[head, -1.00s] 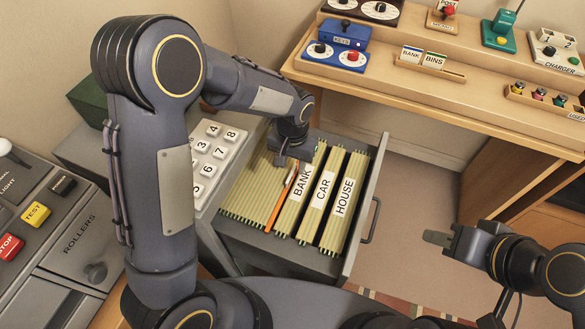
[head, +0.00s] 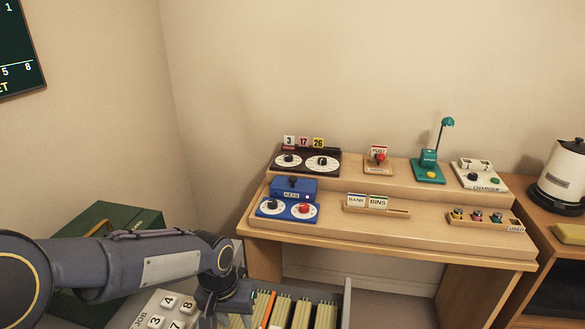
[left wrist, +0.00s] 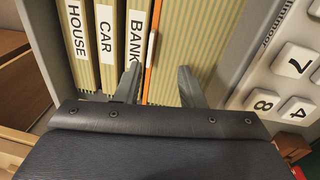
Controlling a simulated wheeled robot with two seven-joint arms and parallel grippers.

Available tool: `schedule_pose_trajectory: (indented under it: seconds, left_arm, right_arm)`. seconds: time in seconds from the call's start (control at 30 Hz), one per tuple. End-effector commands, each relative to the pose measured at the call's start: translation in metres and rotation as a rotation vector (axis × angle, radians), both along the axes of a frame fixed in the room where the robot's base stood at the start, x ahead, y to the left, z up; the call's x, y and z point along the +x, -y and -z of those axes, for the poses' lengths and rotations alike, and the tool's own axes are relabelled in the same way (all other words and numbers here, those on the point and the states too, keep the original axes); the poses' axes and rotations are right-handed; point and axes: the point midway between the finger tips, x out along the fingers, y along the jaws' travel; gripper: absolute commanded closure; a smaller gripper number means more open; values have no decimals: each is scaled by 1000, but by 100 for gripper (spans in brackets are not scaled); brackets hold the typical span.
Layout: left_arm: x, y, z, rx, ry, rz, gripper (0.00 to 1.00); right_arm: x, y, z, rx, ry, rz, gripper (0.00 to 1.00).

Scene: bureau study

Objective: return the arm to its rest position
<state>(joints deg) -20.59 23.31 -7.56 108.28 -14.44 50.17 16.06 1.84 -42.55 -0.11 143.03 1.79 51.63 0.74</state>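My left arm reaches in from the left in the head view, over an open file drawer (head: 345,305). Its gripper (head: 232,298) is above the hanging files, at their left side. In the left wrist view my left gripper (left wrist: 160,85) shows two fingers spread apart with nothing held between them. Below are green files with tabs BANK (left wrist: 136,40), CAR (left wrist: 105,35) and HOUSE (left wrist: 76,30). An orange strip (left wrist: 149,70) with a white piece stands beside the BANK file. My right gripper is out of view.
A number keypad (head: 160,310) is left of the drawer, with a green box (head: 120,222) behind. A wooden desk (head: 380,233) bears dials, a blue KEYS box (head: 296,188), a lamp (head: 429,165) and a charger (head: 482,175). A kettle (head: 563,178) stands at right.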

Motion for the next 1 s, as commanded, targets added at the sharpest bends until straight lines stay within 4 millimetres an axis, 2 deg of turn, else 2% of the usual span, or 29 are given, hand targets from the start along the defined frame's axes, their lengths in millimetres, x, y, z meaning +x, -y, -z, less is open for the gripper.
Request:
schedule_pose_trajectory:
  seconds: [0.03,0.2,0.33,0.5,0.83,0.9,1.0]
  left_arm:
    - [-13,-16,-19,-40,28,-34,64]
    - [-65,-52,-61,-156,114,-117,64]
    - [-107,-69,-79,-219,191,-170,64]
    - [-145,-77,-88,-262,273,-213,64]
    - [-192,-78,-84,-293,398,-274,64]
    - [-191,-77,-110,-293,392,-269,64]
    - [-191,-77,-131,-294,391,-269,64]
  right_arm:
    - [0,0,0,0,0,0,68]
    - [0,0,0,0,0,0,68]
    - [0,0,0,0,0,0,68]
    - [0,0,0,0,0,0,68]
    - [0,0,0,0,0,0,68]
    - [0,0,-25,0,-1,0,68]
    - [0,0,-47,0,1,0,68]
